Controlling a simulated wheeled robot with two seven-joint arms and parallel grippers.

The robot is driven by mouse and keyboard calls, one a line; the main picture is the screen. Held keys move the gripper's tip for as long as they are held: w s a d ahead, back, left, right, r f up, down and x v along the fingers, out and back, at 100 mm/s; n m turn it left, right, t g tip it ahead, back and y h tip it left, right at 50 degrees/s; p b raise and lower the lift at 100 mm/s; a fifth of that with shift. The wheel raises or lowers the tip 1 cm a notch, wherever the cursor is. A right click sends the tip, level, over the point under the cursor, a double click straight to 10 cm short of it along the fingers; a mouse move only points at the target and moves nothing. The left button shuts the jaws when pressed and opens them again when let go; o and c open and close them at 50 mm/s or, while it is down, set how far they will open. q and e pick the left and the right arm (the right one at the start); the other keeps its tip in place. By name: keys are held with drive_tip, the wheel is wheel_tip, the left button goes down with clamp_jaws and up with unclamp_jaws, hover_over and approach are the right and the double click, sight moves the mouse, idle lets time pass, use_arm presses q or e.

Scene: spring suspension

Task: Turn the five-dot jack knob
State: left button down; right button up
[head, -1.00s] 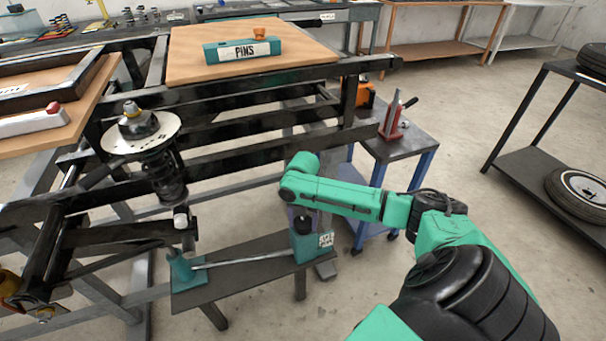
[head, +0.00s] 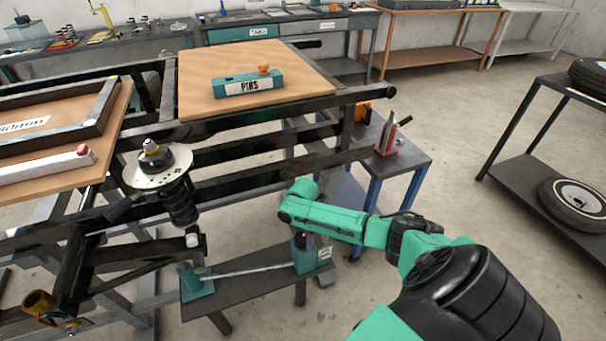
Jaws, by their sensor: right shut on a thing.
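A teal jack block (head: 306,262) with a white label stands at the right end of a low dark bench. A small dark knob (head: 299,241) sits on its top. Its dots are too small to make out. My right gripper (head: 306,242) points down at the knob from under my green wrist and is shut on it. The fingertips are small and partly hidden. A grey rod (head: 248,268) runs from the block to a teal foot (head: 196,284) below the suspension arm. The spring strut (head: 180,200) with its pale round plate stands above. My left gripper is out of view.
The dark bench (head: 240,297) stands on the floor beside the black frame (head: 250,155). A wooden board with a teal PINS box (head: 247,83) lies above. A blue-legged cart (head: 405,160) with a red jack (head: 388,138) stands behind my right arm.

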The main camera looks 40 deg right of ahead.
drive_tip(key=m+p, duration=0.1)
drive_tip(key=m, duration=0.2)
drive_tip(key=shift+r+p, duration=0.25)
drive_tip(key=shift+p, duration=0.15)
drive_tip(key=m+p, duration=0.2)
drive_tip(key=m, duration=0.1)
drive_tip(key=shift+m, duration=0.3)
drive_tip(key=m+p, duration=0.1)
drive_tip(key=m, duration=0.2)
drive_tip(key=shift+f, duration=0.1)
drive_tip(key=m+p, duration=0.1)
drive_tip(key=m, duration=0.3)
drive_tip(key=shift+p, duration=0.35)
drive_tip(key=m+p, duration=0.1)
drive_tip(key=m, duration=0.3)
drive_tip(key=shift+d+m, duration=0.1)
drive_tip(key=shift+m, duration=0.2)
drive_tip(key=m, duration=0.3)
drive_tip(key=shift+f+m+p, duration=0.1)
drive_tip(key=shift+m+p, duration=0.3)
drive_tip(key=m, duration=0.3)
drive_tip(key=shift+m+p, duration=0.35)
drive_tip(key=shift+m, duration=1.85)
